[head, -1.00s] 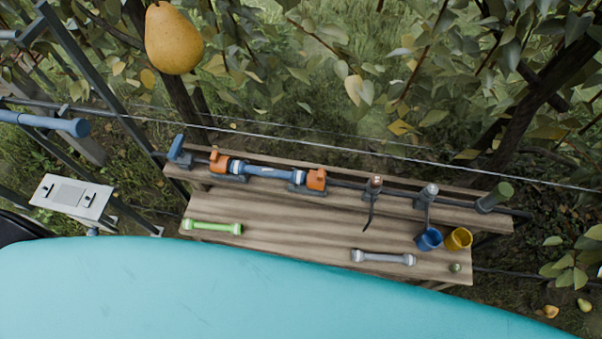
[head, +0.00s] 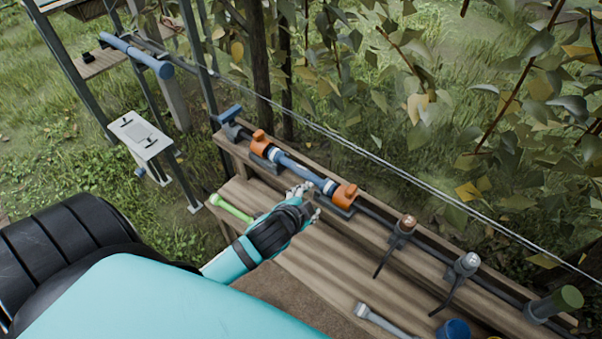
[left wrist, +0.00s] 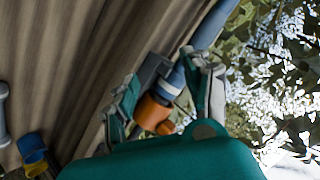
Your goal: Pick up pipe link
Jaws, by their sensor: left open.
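A blue pipe link (head: 298,172) lies in the line along the bench's raised back shelf, between a left orange valve (head: 258,146) and a right orange valve (head: 344,196). My left gripper (head: 308,202) is open and empty above the bench, close to the link's right end. In the left wrist view the blue pipe (left wrist: 208,28) and an orange valve (left wrist: 152,110) show between the open fingers (left wrist: 163,75); I cannot tell whether they touch. A green link (head: 230,208), partly behind my arm, and a grey link (head: 385,320) lie on the lower board. My right gripper is out of view.
The wooden bench (head: 330,270) has clear board between the green and grey links. Two dark-handled fittings (head: 403,229) (head: 466,264) stand along the line. A blue cup (head: 453,330) is at the bottom edge. A wire and leafy branches run behind. A white panel (head: 141,135) stands left.

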